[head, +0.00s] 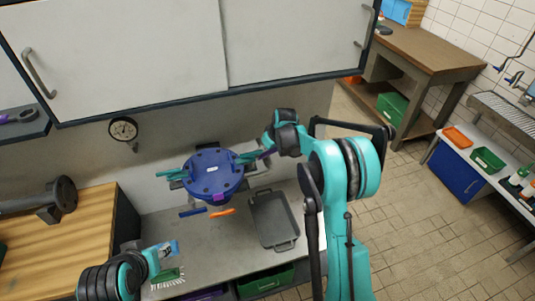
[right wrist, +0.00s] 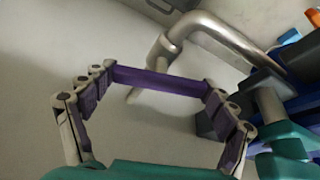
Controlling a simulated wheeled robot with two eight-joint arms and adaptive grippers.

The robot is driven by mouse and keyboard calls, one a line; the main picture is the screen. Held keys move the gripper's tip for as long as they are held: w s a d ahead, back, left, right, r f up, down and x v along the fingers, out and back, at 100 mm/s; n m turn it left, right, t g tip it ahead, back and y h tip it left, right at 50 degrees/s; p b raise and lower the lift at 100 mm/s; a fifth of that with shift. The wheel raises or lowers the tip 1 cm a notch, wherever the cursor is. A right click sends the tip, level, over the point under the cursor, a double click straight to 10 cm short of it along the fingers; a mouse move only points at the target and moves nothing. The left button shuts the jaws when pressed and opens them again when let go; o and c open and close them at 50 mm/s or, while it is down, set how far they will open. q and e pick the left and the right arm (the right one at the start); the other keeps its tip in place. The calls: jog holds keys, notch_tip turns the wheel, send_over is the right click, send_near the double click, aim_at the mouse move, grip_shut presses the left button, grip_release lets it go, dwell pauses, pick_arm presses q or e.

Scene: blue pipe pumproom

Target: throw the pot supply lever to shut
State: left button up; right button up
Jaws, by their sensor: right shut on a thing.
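The blue round pot (head: 212,175) stands by the wall below the cabinets, with teal fittings at both sides and a small purple part at its front. My right gripper (head: 262,154) is at the pot's right side, beside the teal fitting there. In the right wrist view its purple-padded fingers (right wrist: 160,84) are shut on a purple bar (right wrist: 160,80), which spans between the fingertips and looks like the lever. A bent metal pipe (right wrist: 225,40) runs just behind it. My left arm (head: 125,275) shows at the lower left; its fingers cannot be made out.
A grey tray (head: 272,220) lies on the counter right of the pot. Blue and orange sticks lie in front of the pot. A brush (head: 168,277) and a small blue-and-white item (head: 170,247) are near my left arm. A gauge (head: 123,129) is on the wall. White cabinets (head: 120,50) hang above.

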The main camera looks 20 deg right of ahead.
jog(key=shift+m, duration=0.3)
jog(key=o, duration=1)
jog(key=shift+r, duration=0.1)
notch_tip(320, 180, up, 10)
jog(key=shift+f, duration=0.1)
